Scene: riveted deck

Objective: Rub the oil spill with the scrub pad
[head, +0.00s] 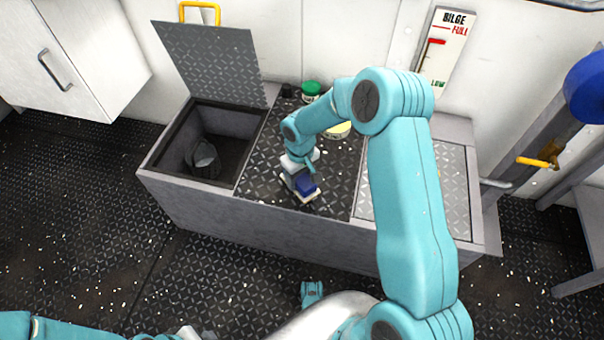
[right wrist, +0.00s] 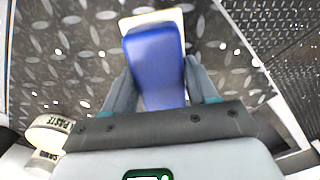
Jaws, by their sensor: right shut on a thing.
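My right gripper (head: 301,182) is shut on the scrub pad (head: 306,187), low over the front of the riveted bench top (head: 262,182). The pad has a blue grip and a pale cream base. In the right wrist view the blue pad (right wrist: 155,62) sits between the two grey fingers, with its cream edge at the far end. I cannot tell whether the base touches the plate. I cannot make out the oil spill; the arm, gripper and pad hide part of the top.
A hatch with its lid (head: 212,62) raised is left of the pad, a bucket (head: 205,158) inside. A green-lidded jar (head: 311,89), a dark cup (head: 288,91) and a cream tin (head: 341,131) stand behind. The tin (right wrist: 48,135) shows in the wrist view. A bilge gauge (head: 450,42) hangs behind.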

